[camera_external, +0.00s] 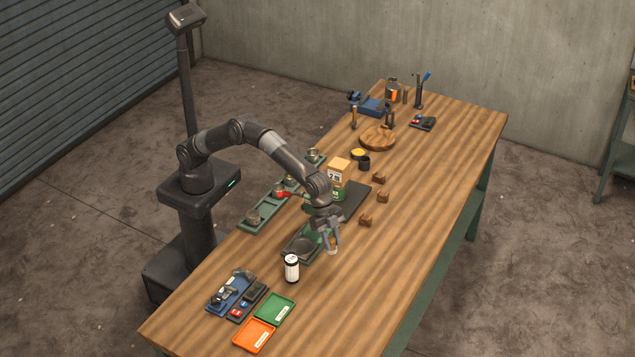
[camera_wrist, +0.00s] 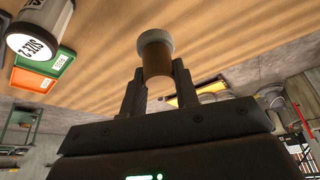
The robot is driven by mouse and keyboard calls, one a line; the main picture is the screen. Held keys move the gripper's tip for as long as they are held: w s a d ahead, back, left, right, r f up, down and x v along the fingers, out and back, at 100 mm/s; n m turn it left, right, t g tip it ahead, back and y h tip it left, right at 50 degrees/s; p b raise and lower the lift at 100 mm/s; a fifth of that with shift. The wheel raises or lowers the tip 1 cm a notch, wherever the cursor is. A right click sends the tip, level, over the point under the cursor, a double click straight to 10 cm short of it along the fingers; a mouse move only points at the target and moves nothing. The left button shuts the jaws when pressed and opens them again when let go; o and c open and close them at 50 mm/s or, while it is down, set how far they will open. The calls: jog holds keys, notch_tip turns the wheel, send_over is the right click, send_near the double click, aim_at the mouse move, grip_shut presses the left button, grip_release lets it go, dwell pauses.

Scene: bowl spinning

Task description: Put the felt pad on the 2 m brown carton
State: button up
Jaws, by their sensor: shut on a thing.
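My gripper (camera_external: 329,248) is low over the table, right of the green tray with a dark round recess. It is shut on a short brown cylinder with a pale grey end (camera_wrist: 156,60), which shows between the fingers in the wrist view. I cannot tell whether this piece is the felt pad or carries it. A tan-brown carton (camera_external: 340,167) with a dark-and-white label stands behind the wrist in the outside view. Its label is too small to read, and its lower part is partly hidden by a green item (camera_external: 337,193) and my arm.
Green (camera_external: 275,309) and orange (camera_external: 254,335) trays lie at the near end. Small brown blocks (camera_external: 366,220) stand to the right. The table's right side is largely clear.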

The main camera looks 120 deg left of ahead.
jog(key=s+a+r+n+y, duration=0.2)
jog(key=s+a+r+n, duration=0.3)
jog(key=s+a+r, duration=0.65)
jog(key=s+a+r+n+y, duration=0.2)
jog(key=s+a+r+n, duration=0.5)
jog(key=a, duration=0.8)
jog(key=m, duration=0.1)
send_near(345, 163)
jog(key=shift+w+a+r, duration=0.2)
jog(key=shift+w+a, duration=0.25)
jog(key=shift+w, duration=0.35)
jog(key=shift+f, duration=1.95)
jog(key=shift+f, duration=0.15)
jog(key=o, duration=1)
jog(key=shift+c, duration=0.2)
